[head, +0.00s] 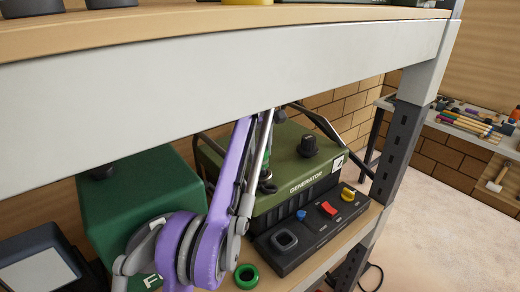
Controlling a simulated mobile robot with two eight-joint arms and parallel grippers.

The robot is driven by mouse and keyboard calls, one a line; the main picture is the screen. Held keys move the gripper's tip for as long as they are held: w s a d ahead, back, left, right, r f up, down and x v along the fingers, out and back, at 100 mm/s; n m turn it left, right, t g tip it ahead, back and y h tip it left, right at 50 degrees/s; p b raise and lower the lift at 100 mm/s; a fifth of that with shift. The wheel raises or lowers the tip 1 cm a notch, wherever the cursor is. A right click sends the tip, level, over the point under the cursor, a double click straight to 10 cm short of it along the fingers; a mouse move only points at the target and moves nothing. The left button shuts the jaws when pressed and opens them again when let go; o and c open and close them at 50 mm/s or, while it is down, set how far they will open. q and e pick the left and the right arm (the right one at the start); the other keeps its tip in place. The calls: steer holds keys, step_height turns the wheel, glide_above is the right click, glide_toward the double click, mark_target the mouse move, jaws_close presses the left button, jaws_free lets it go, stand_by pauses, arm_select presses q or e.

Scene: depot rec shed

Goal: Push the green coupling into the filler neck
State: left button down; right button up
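The olive generator (295,165) sits on the lower shelf in the head view. A dark round fitting, apparently the filler neck (267,186), shows at its left front edge. A small green piece, apparently the green coupling (267,158), is just above it, partly covered by my arm. I cannot tell if the two touch. My purple and grey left arm reaches up in front of the generator. Its fingers are not clear behind the links and the shelf beam. My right gripper is out of view.
A grey beam (230,85) of the upper shelf crosses above. A dark green can (140,200) stands left of the generator. A black control panel (318,228) with blue, red and yellow controls is in front. A dark post (395,150) stands at right.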

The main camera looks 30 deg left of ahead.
arm_select(q)
steer(key=shift+f, duration=0.8)
steer(key=shift+c, duration=0.6)
jaws_free()
steer(key=shift+r, duration=0.1)
